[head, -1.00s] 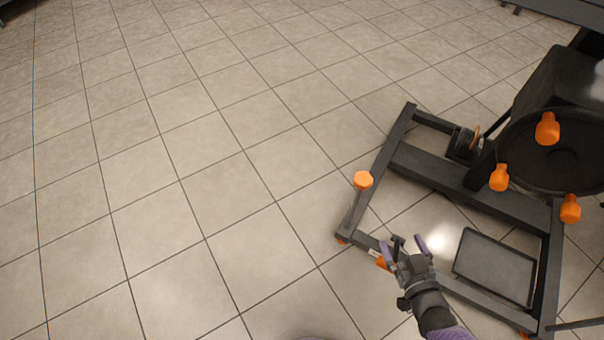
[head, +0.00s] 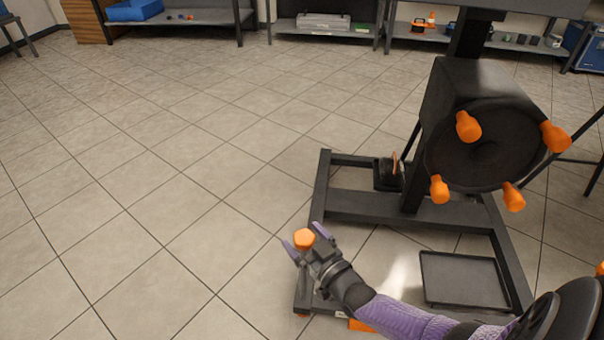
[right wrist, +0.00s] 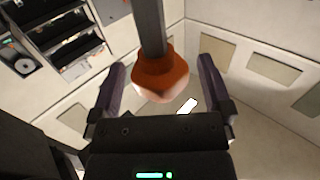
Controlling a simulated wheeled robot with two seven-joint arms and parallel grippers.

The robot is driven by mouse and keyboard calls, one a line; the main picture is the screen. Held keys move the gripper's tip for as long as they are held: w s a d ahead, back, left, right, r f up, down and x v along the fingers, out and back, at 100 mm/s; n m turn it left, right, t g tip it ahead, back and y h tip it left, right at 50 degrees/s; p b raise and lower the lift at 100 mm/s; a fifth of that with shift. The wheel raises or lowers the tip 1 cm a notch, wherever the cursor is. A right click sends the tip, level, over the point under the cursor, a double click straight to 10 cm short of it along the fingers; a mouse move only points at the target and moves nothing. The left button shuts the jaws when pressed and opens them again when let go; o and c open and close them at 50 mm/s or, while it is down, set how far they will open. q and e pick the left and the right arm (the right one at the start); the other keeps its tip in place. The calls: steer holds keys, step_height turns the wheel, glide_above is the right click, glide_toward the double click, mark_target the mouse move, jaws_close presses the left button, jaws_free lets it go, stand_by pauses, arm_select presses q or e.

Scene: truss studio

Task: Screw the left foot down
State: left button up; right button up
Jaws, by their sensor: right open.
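The left foot's orange knob (head: 304,239) stands at the left front corner of the dark base frame (head: 322,190). Its rod and the foot below it are mostly hidden behind my gripper. My right gripper (head: 305,236) is at the knob, with its purple fingers open on either side of it. In the right wrist view the orange knob (right wrist: 160,72) lies between the two fingers, with visible gaps to both, and a dark rod (right wrist: 149,25) runs from it. I cannot tell how deep the knob sits between the fingers. My left gripper is not in view.
A round black drum (head: 485,145) with several orange knobs stands above the base at the right. A black tray (head: 462,280) lies on the floor inside the frame. Shelves (head: 330,25) line the back wall. The tiled floor at the left is clear.

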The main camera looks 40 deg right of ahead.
steer(key=shift+w, duration=0.2)
steer(key=c, duration=1.2)
